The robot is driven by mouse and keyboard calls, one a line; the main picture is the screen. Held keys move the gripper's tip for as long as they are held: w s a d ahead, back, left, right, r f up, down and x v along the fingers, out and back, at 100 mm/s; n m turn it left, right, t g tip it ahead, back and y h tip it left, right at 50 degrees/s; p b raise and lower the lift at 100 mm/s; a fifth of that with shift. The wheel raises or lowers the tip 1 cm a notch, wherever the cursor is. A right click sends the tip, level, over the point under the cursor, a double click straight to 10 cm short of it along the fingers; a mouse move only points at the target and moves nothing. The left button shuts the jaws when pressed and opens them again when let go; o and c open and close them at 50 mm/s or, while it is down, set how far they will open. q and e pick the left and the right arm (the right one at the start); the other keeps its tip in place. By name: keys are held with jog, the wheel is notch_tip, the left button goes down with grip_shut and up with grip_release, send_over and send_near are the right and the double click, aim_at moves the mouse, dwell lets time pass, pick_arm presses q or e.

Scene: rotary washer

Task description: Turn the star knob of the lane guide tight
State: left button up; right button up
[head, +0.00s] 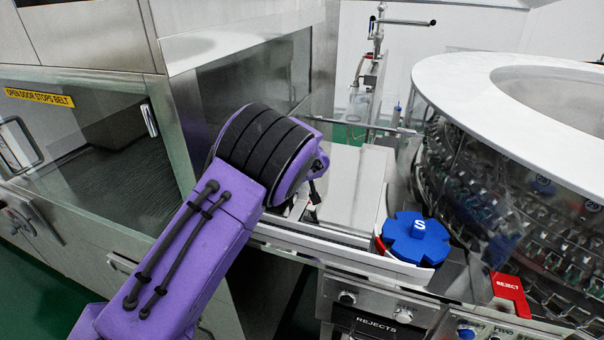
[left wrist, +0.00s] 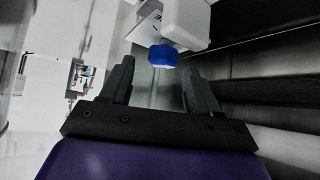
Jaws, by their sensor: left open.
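A small blue knob (left wrist: 162,55) shows in the left wrist view, beside a white block (left wrist: 187,22); a thin grey rod runs below it in the picture. My left gripper (left wrist: 158,70) is open, and the knob appears between and just beyond its fingertips. I cannot tell whether they touch it. In the head view my purple left arm hides this knob and most of the gripper. A larger blue star-shaped wheel marked S (head: 415,238) sits at the conveyor's right end in the head view. My right gripper is not in view.
The round washer with a white top ring (head: 455,90) stands at the right. A steel cabinet with a glass door (head: 90,150) stands at the left. A panel labelled REJECTS (head: 375,322) and a red REJECT block (head: 511,292) are in front.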

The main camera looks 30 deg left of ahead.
pick_arm(q)
jog(key=x, duration=0.2)
jog(key=shift+w+a+f, duration=0.1)
jog(key=shift+a+f, duration=0.15)
jog(key=shift+a, duration=0.05)
jog(key=shift+d, duration=0.1)
jog(key=c, duration=1)
jog(key=shift+r+m+t+h+p, duration=0.2)
jog(key=shift+m+t+h+p, duration=0.2)
jog(key=shift+m+h+p, duration=0.4)
jog(key=shift+c, duration=0.2)
jog(key=shift+f+m+t+h+p, duration=0.1)
jog(key=shift+m+t+h+p, duration=0.25)
jog(key=shift+m, duration=0.45)
jog(key=o, duration=1)
jog(key=shift+o, duration=0.2)
